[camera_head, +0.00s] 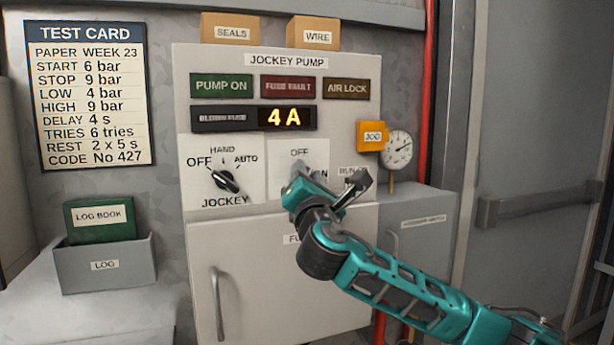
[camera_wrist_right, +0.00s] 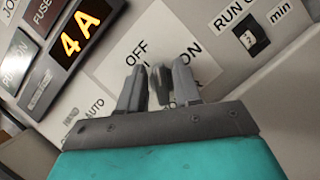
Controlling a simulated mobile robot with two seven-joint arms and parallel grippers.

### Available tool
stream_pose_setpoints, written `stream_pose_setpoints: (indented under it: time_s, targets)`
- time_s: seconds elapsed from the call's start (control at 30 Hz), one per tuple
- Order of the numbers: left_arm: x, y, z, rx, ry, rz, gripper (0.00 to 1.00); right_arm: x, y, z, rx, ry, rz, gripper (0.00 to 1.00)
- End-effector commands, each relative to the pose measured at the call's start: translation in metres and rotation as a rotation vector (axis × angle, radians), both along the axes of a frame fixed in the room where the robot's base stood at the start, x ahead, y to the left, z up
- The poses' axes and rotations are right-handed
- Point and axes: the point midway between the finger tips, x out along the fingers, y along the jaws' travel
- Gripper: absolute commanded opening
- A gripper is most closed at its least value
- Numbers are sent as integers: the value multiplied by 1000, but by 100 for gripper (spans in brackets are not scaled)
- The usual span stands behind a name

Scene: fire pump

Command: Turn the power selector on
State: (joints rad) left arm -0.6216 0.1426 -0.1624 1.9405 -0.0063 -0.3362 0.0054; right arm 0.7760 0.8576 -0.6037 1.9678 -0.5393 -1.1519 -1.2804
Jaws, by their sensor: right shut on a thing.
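The power selector is a small grey knob on a white plate (camera_wrist_right: 112,62) marked OFF and ON. The knob (camera_wrist_right: 160,90) shows between my right fingers in the right wrist view, and its pointing direction is hard to tell. My right gripper (camera_head: 297,172) covers the knob in the head view, in front of the pump panel (camera_head: 345,70). In the wrist view the right gripper (camera_wrist_right: 158,72) is shut on the knob, one finger on each side. My left gripper is not in view.
The JOCKEY selector (camera_head: 227,181) sits left of the power plate, its pointer tilted. An orange JOG box (camera_head: 371,136) and a gauge (camera_head: 397,150) are to the right. The amber display (camera_head: 287,118) reads 4 A. A RUN min counter (camera_wrist_right: 249,39) lies to the right.

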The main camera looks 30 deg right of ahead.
Motion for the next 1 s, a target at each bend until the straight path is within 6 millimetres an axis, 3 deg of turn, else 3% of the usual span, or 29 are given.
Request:
stream_pose_setpoints:
  time_s: [0.43, 1.0]
  targets:
    - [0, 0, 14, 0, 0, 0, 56, 0, -1, -2, 417, -96, 0, 3]
    - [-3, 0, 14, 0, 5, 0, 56, 0, -2, -5, 840, -200, -1, 3]
